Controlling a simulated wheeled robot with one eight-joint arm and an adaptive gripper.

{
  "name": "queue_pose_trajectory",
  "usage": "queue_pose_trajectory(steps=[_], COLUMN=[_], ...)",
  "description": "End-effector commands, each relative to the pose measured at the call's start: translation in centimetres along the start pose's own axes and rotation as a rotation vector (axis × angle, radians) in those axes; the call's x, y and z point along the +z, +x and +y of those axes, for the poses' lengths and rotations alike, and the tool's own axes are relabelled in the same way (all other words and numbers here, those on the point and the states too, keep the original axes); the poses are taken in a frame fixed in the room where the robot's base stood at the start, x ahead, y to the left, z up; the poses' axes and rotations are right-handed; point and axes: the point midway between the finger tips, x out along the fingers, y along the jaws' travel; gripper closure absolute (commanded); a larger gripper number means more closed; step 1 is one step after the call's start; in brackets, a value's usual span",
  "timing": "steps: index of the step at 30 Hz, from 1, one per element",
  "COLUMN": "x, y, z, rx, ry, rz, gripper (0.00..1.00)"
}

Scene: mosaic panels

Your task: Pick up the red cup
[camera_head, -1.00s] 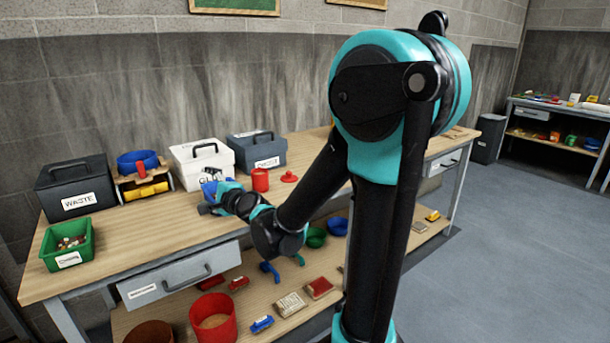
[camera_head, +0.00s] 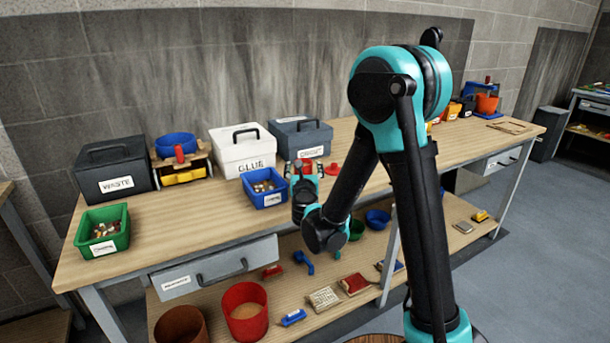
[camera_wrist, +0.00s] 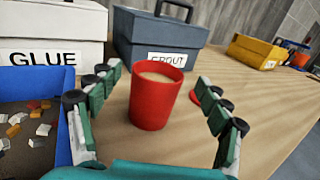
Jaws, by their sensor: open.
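The red cup (camera_wrist: 157,97) stands upright on the wooden tabletop, with a pale filling or inside showing at its top. In the head view only a small part of the red cup (camera_head: 304,165) shows behind my gripper (camera_head: 304,181). In the wrist view my gripper (camera_wrist: 157,88) is open, with one finger to the left and one to the right of the cup. The cup appears between or just beyond the fingertips, and I see no clear contact.
A blue tray of tile pieces (camera_head: 264,188) sits close left of my gripper. The white GLUE box (camera_head: 242,150) and grey GROUT box (camera_head: 300,138) stand behind. A red lid-like piece (camera_head: 333,169) lies right of the cup. The front tabletop is clear.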

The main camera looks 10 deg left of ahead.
Motion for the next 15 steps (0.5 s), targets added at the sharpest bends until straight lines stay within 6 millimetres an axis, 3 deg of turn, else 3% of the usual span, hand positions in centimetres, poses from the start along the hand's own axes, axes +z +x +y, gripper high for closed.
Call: queue_pose_trajectory(steps=[5, 15], x=[-2.1, -2.0], y=[0.0, 2.1], z=[0.0, -0.1], rx=[0.0, -0.001], ry=[-0.001, -0.002], rz=[0.0, 0.0], gripper=[0.22, 0.22])
